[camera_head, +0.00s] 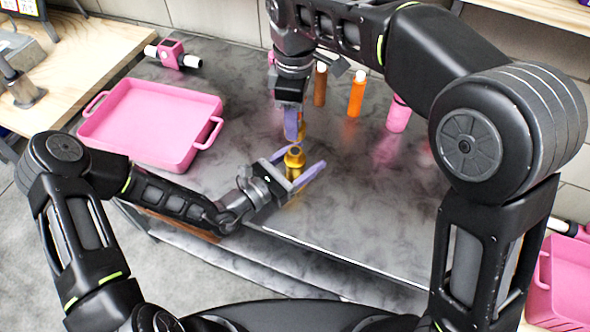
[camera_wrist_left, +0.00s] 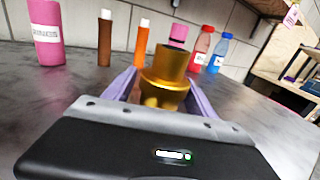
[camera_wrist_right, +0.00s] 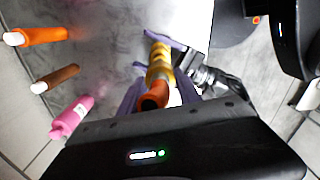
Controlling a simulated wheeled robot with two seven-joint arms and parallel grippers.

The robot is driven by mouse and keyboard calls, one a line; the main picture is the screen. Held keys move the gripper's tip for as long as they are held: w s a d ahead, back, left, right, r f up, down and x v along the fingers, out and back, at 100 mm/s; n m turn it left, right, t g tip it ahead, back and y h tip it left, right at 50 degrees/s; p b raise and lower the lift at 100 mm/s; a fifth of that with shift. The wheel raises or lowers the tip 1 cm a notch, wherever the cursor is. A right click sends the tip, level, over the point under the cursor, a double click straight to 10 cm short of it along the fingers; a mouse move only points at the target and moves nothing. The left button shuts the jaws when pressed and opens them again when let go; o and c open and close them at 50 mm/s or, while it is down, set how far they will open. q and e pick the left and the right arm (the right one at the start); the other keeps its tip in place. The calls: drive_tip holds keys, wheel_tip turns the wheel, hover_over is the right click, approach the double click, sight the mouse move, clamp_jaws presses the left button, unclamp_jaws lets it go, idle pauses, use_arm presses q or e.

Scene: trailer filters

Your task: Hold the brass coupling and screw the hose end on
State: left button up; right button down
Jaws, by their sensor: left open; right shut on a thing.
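The brass coupling (camera_head: 294,162) stands upright near the table's front edge. It also shows in the left wrist view (camera_wrist_left: 164,78), between the purple fingers of my left gripper (camera_head: 306,174). That gripper is open, with a finger on either side of the coupling. My right gripper (camera_head: 294,126) points down just behind and above the coupling in the head view. It is shut on the orange hose end (camera_wrist_right: 154,97), which is mostly hidden by the fingers in the head view. In the right wrist view brass lies directly beyond the hose end; I cannot tell whether they touch.
A pink tray (camera_head: 130,148) sits on the left of the grey table. A pink-and-white fitting (camera_head: 172,54) lies behind it. Brown (camera_head: 320,86), orange (camera_head: 356,95) and pink (camera_head: 398,115) bottles stand at the back. Red (camera_wrist_left: 201,48) and blue (camera_wrist_left: 218,54) bottles show too.

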use_arm(q)
drive_tip(key=shift+c, duration=0.2)
clamp_jaws()
idle(0.5)
idle(0.3)
